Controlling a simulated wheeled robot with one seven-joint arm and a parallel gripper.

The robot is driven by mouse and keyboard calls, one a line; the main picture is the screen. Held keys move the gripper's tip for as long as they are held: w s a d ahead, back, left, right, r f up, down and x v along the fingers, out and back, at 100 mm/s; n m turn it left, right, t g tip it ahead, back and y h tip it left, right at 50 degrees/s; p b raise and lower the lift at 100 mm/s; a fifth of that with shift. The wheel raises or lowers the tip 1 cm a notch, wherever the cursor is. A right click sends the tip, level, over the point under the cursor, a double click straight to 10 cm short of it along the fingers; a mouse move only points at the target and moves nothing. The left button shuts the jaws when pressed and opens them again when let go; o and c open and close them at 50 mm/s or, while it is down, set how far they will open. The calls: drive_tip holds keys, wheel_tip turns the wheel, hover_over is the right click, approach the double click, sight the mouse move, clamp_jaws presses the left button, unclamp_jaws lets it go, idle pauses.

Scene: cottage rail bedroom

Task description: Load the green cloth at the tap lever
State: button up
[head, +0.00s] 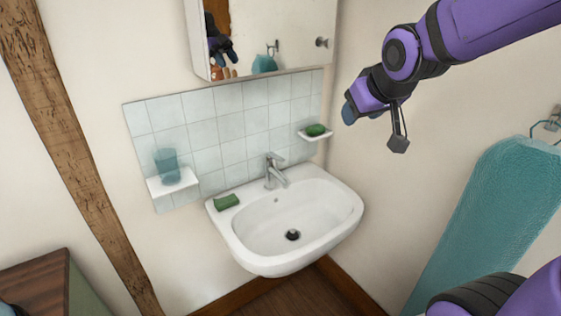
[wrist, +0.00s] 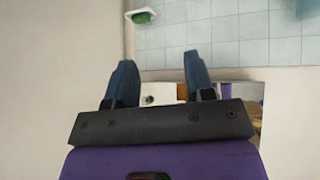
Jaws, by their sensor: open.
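A green folded cloth or sponge (head: 227,202) lies on the left rim of the white washbasin (head: 240,240). The chrome tap (head: 275,178) stands at the back of the basin, with its lever (head: 272,158) on top; the cloth is left of it, apart from it. A second green item (head: 316,130), which looks like soap, sits on a small white wall dish; it also shows in the wrist view (wrist: 144,15). My gripper (head: 374,128) is open and empty, up and right of the basin, away from the cloth. Its two fingers show apart in the wrist view (wrist: 158,78).
A teal glass (head: 167,165) stands on a white wall shelf (head: 174,183) left of the basin. A mirror cabinet (head: 285,30) hangs above the tiles. A wooden post (head: 75,150) and a cabinet (head: 35,287) are at left. Space above the basin is clear.

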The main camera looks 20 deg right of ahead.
sight(281, 158)
drive_tip(key=w+a+f+n+t+y, duration=0.1)
drive_tip(key=w+f+t, duration=0.1)
drive_tip(key=w+f, duration=0.55)
drive_tip(key=w+a+f+n+t+y, duration=0.15)
drive_tip(key=w+f, duration=0.25)
drive_tip(key=w, duration=0.6)
drive_tip(key=w+a+f+t+y, duration=0.1)
drive_tip(key=w+f+t+y, duration=0.15)
drive_tip(key=f, duration=0.65)
drive_tip(key=w+a+f+t+y, duration=0.1)
drive_tip(key=f+t, duration=0.2)
drive_tip(key=f, duration=0.5)
drive_tip(key=x, duration=1)
drive_tip(key=shift+w+f, duration=0.3)
drive_tip(key=shift+w, duration=0.1)
clamp_jaws()
